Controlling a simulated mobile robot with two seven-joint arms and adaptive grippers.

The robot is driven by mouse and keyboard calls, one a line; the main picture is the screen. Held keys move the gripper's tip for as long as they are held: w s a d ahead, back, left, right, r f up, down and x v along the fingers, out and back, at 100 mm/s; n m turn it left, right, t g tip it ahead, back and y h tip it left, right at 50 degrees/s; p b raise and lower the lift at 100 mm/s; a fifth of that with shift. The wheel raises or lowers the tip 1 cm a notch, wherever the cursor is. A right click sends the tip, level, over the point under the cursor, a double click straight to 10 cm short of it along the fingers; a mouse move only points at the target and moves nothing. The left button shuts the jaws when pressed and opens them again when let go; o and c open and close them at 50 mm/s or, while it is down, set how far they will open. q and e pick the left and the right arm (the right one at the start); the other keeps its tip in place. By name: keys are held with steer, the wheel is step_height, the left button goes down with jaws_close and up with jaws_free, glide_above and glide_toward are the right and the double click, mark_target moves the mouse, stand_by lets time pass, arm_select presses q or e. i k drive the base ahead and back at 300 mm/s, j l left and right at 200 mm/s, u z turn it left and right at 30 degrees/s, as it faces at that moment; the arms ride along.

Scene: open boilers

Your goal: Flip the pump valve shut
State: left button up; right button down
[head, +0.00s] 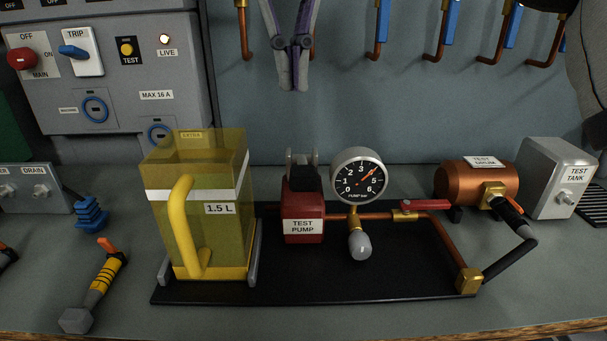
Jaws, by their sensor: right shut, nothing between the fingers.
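The pump valve (405,216) is a small brass body on the copper pipe, right of the gauge. Its red lever (428,204) lies roughly level, pointing right along the pipe. The red test pump (303,214) stands left of it. The round pump gauge (359,176) has a red needle pointing up and right, between about 4 and 5. My right gripper (291,86) hangs at the top centre, fingers down and shut, empty, above and left of the valve and apart from it. My left gripper is not in view.
A yellow clear jug (199,215) stands left of the pump on the black base (350,275). A copper test drum (470,182) and a grey test tank (556,180) are at the right. A black-and-yellow tool (100,285) lies at front left. Blue-handled pipes (438,30) hang behind.

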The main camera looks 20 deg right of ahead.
mark_target(405, 206)
steer(key=k, duration=1)
